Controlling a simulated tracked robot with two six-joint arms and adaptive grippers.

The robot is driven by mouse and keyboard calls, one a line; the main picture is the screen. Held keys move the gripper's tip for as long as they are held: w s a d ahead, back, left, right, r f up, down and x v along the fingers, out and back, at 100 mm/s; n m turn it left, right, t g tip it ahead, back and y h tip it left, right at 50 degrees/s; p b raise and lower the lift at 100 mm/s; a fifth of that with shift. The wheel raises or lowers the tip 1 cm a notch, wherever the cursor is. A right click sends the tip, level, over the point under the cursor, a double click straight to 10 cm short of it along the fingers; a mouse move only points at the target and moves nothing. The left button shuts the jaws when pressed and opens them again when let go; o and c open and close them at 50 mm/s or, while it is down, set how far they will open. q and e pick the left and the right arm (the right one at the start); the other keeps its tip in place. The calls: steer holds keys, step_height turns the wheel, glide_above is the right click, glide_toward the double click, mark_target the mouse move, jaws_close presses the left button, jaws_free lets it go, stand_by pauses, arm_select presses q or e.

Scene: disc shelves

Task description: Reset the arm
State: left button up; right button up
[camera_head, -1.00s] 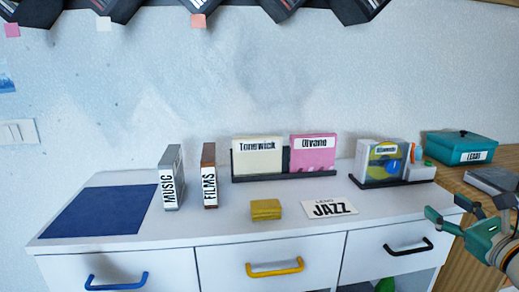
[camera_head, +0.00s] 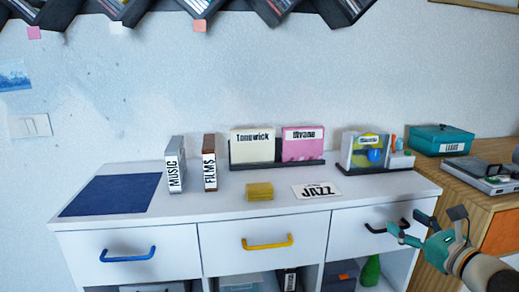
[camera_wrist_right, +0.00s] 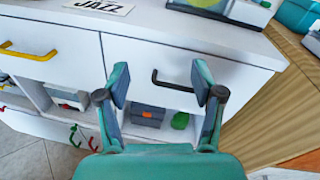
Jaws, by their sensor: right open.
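My right gripper (camera_head: 425,228) comes in from the lower right in the head view, in front of the right drawer with the black handle (camera_head: 386,227). In the right wrist view my right gripper (camera_wrist_right: 158,88) shows two teal fingers spread apart with nothing between them. The black handle (camera_wrist_right: 172,82) shows beyond the fingers there, and I see no grip on it. My left gripper is not in view.
A teal box (camera_head: 440,139) stands on the wooden surface at right.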

steer(key=s+a+f+n+g+y, duration=0.25)
steer(key=a+f, duration=0.35)
steer(key=f, duration=0.3)
steer(key=s+a+f+n+g+y, duration=0.15)
steer(key=a+f+g, duration=0.25)
steer(key=a+f, duration=0.45)
steer(key=s+a+f+n+g+y, duration=0.1)
steer(key=a+f+n+g, duration=0.3)
steer(key=f, duration=0.6)
steer(key=s+a+f+n+g+h, duration=0.2)
steer(key=s+a+f+n+g, duration=0.15)
steer(key=s+f+n, duration=0.75)
steer(key=s+a+f+n+g+h, duration=0.2)
steer(key=s+a+f+n+g, duration=0.15)
steer(key=s+f+n, duration=0.6)
step_height(320, 180, up, 28)
steer(key=t+p, duration=0.1)
steer(key=p, duration=2.6)
steer(key=shift+s+f+n+p, duration=0.2)
steer(key=shift+s+n+p, duration=0.15)
steer(key=shift+s+n, duration=0.1)
steer(key=shift+t, duration=0.25)
